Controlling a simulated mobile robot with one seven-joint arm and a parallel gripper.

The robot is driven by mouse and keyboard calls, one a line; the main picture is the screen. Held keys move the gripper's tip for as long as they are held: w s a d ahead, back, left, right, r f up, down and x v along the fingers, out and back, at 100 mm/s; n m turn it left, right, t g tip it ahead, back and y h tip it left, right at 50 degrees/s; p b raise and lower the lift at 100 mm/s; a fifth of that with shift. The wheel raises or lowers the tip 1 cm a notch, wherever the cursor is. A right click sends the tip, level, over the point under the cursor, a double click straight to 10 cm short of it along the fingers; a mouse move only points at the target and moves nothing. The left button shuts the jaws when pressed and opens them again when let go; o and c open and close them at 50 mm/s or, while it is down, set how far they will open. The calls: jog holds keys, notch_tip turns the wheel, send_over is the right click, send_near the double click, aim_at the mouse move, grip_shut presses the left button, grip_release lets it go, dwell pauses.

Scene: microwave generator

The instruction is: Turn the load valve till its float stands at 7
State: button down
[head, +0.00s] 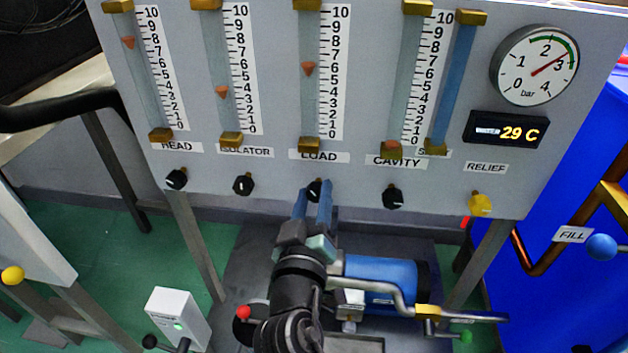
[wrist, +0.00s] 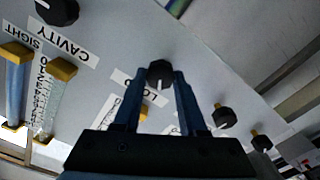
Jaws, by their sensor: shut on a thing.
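The load valve is a black knob (head: 314,188) under the LOAD label (head: 319,156) on the grey panel. My gripper (head: 314,197) reaches up from below and is shut on the knob, with one blue finger on each side. In the wrist view the knob (wrist: 160,73) sits between the fingertips, with a pale mark on its face. The load float (head: 309,68) is a small orange cone in the load tube (head: 308,105). It stands near 6 on the scale (head: 334,70) beside it; the exact reading is hard to tell.
The head knob (head: 176,179) and isolator knob (head: 243,184) are to the left; the cavity knob (head: 392,196) and yellow relief knob (head: 480,205) are to the right. A round gauge (head: 534,65) and a 29 C display (head: 506,131) are at upper right.

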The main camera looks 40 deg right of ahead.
jog(key=shift+c, duration=2.3)
grip_release()
jog(key=p+v, duration=0.1)
jog(key=v, duration=1.2)
